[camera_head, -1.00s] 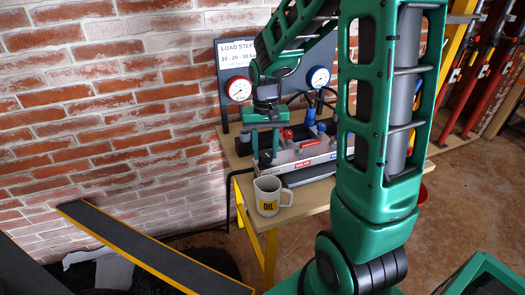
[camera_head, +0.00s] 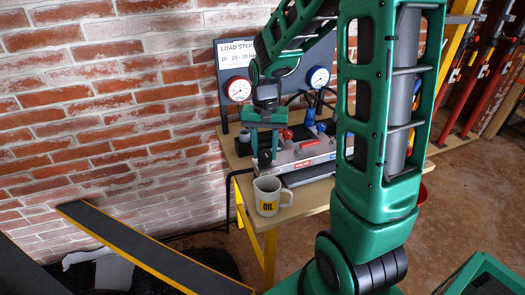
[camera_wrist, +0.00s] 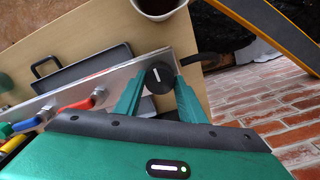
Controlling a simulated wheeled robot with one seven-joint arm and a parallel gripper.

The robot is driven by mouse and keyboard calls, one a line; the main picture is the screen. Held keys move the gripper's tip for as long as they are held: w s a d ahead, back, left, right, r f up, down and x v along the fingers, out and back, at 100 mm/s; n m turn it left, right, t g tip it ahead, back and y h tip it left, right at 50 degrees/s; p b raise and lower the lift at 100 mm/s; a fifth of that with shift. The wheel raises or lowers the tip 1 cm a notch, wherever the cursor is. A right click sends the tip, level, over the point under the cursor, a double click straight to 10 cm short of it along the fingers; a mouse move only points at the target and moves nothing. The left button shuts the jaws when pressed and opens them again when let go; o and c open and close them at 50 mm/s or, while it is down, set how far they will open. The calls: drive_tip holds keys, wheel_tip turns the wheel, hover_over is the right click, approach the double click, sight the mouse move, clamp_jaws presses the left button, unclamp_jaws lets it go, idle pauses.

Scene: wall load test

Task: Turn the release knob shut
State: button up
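The release knob (camera_wrist: 160,78) is black and round with a white line across its face. In the wrist view it sits at the end of the pump's long grey metal block (camera_wrist: 118,86). My gripper (camera_wrist: 160,84) has one green finger on each side of the knob, and both appear to touch it. In the head view my gripper (camera_head: 265,150) points down at the near left end of the pump block (camera_head: 308,152). The knob (camera_head: 265,158) shows there only as a small dark shape between the fingers.
A mug marked OIL (camera_head: 267,196) stands close by on the wooden bench (camera_head: 316,196). Red (camera_wrist: 80,104) and blue (camera_wrist: 27,124) fittings lie along the block. Two gauges and a load-step board (camera_head: 237,50) stand behind, before the brick wall.

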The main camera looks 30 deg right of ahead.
sight(264, 153)
drive_tip(key=o, duration=0.4)
drive_tip(key=shift+c, duration=0.2)
drive_tip(key=shift+r, duration=0.1)
wheel_tip(264, 153, up, 11)
drive_tip(key=shift+w+f, duration=0.2)
drive_tip(key=shift+a, duration=0.1)
drive_tip(key=s+d+f, duration=0.1)
drive_tip(key=s+d, duration=0.1)
drive_tip(key=s, duration=1)
drive_tip(key=s+d+f+n, duration=0.1)
drive_tip(key=s+d, duration=0.1)
drive_tip(key=s, duration=1.1)
drive_tip(key=shift+s+f, duration=0.3)
drive_tip(key=shift+f, duration=0.1)
